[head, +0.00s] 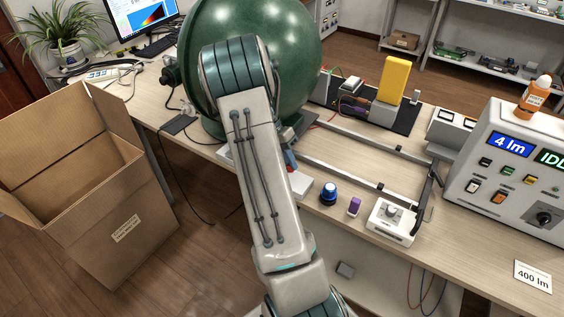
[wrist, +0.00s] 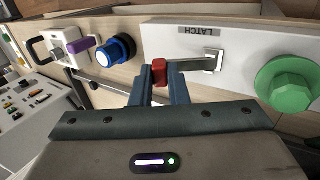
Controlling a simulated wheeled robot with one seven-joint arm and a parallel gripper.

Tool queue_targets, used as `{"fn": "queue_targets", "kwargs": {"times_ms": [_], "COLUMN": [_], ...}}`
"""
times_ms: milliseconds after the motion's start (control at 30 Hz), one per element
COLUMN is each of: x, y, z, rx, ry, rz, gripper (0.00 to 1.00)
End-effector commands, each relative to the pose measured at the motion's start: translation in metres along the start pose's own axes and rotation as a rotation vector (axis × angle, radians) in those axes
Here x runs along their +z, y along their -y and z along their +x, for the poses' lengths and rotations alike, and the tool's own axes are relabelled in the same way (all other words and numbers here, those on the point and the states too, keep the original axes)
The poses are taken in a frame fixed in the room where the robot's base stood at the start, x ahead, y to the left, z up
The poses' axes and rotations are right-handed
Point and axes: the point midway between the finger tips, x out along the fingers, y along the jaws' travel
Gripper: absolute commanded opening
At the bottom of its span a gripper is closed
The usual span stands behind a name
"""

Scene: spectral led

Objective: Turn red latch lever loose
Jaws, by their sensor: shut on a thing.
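The red latch lever shows in the wrist view as a red grip (wrist: 159,72) on the end of a metal arm (wrist: 195,65). The arm runs to a bracket on a white plate (wrist: 240,38) marked LATCH. My gripper (wrist: 157,84) has its two blue-grey fingers closed around the red grip. In the head view my arm hides most of the gripper and the lever; part of the white plate (head: 300,186) shows beside the arm.
A green knob (wrist: 287,84) sits right of the lever in the wrist view. A blue knob (head: 328,192), a purple block (head: 354,206) and a white switch box (head: 391,221) stand along the bench front. A large green sphere (head: 290,50) stands behind my arm. An open cardboard box (head: 125,235) is left.

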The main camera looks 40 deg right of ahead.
Motion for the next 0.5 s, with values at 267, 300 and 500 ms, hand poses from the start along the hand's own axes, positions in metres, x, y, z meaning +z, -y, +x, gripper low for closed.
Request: {"fn": "queue_targets", "kwargs": {"times_ms": [267,300,500], "x": [0.0,0.0001,0.0011], "y": [-0.0022,-0.0021,0.0], "z": [0.0011,0.001,-0.0001], "rx": [0.006,0.006,0.003], "ry": [0.004,0.003,0.0], "rz": [0.003,0.003,-0.001], "gripper": [0.0,0.2,0.36]}}
